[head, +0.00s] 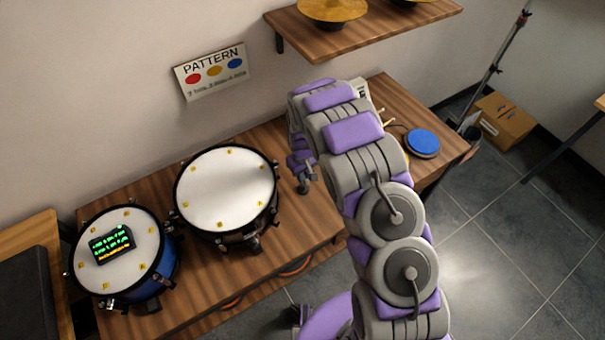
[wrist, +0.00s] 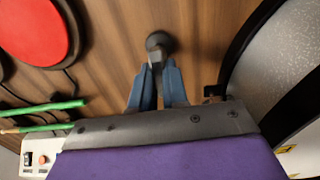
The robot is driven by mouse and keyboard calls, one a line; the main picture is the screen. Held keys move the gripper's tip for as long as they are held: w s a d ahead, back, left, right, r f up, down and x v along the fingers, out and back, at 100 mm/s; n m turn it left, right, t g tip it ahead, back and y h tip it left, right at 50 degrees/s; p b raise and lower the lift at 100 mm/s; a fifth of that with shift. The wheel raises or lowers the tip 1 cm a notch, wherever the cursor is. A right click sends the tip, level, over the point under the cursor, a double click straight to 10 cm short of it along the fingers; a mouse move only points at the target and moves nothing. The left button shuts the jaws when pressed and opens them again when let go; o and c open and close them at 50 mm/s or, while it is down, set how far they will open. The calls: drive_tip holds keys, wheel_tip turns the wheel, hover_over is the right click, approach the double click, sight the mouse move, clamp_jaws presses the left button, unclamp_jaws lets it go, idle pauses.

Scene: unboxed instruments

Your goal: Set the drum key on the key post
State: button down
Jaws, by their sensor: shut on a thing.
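My gripper (head: 303,186) is low over the wooden bench, just right of the white-headed drum, in the head view. In the wrist view its two blue fingers (wrist: 157,88) are shut on a small grey metal piece, which I take as the drum key (wrist: 156,56). A dark round knob shows at the far end of this piece, against the wood. I cannot tell whether it touches the bench or a post. I cannot make out the key post in either view; my gripper or arm may hide it.
A white-headed drum (head: 225,187) stands close left of my gripper; a blue drum (head: 115,250) with a small display is further left. A blue pad (head: 421,142) lies at the bench's right end. The wrist view shows a red pad (wrist: 35,30) and green sticks (wrist: 45,109).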

drive_tip(key=shift+r, duration=0.15)
idle(0.3)
drive_tip(key=c, duration=1.1)
unclamp_jaws()
drive_tip(key=shift+o, duration=0.2)
drive_tip(key=shift+r, duration=0.15)
wheel_tip(320, 180, up, 17)
drive_tip(key=p, duration=0.3)
